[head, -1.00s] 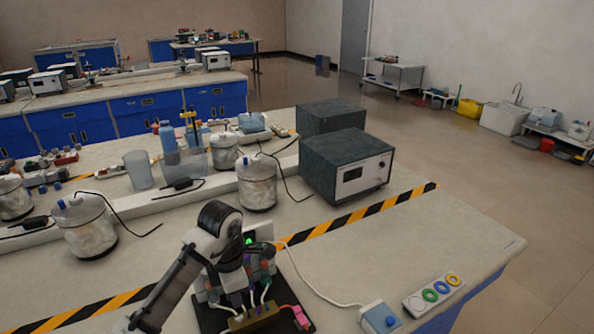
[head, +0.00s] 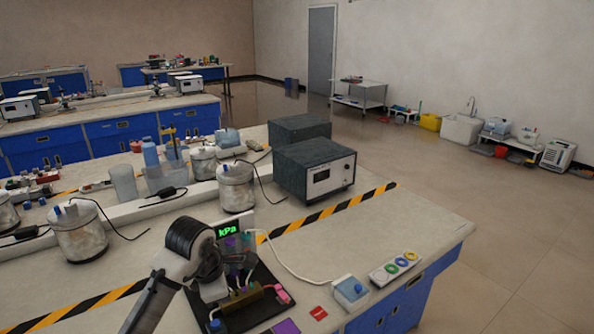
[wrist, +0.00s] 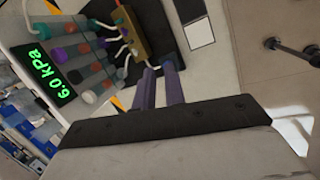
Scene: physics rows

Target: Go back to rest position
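My gripper (wrist: 160,78) shows in the wrist view with two narrow parallel fingers, a small gap between them and nothing held. It points toward the bench top beside a black board (wrist: 166,35). In the head view my arm reaches in from the bottom left and bends down over the near bench; its fingertips cannot be made out there. On the board (head: 262,310) stands a brass-coloured block (head: 242,298) with white tubes and coloured connectors. A green display (wrist: 52,72) reads 6.0 kPa in the wrist view; its kPa part (head: 229,231) shows in the head view.
Right of the board are a blue-and-white box (head: 350,291) and a panel with coloured rings (head: 395,266). A dark grey instrument (head: 315,169) and glass jars (head: 236,187) stand behind the striped tape (head: 330,211).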

